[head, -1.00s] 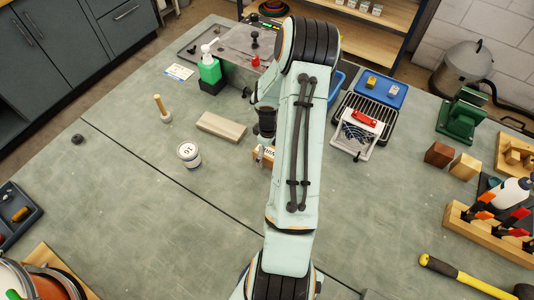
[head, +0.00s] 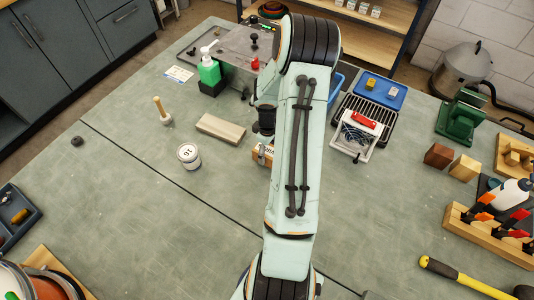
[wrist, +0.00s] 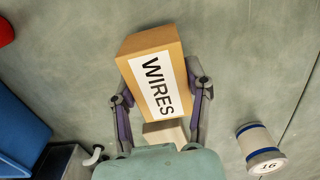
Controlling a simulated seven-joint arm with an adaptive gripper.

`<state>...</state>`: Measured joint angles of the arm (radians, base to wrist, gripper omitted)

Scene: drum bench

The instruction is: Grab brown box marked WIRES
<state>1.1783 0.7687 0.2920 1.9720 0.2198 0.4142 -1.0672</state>
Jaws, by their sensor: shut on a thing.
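The brown box marked WIRES (wrist: 139,46) has a white label with black letters. In the wrist view it sits between the two fingers of my gripper (wrist: 160,98), which is shut on its sides. In the head view only a small part of the box (head: 262,154) shows left of my arm, just below the gripper; my arm hides the rest. I cannot tell whether the box touches the bench.
A white can marked 16 (head: 189,156) and a pale block (head: 221,129) stand left of the box. A green bottle (head: 209,69) stands behind. The front bench is mostly clear.

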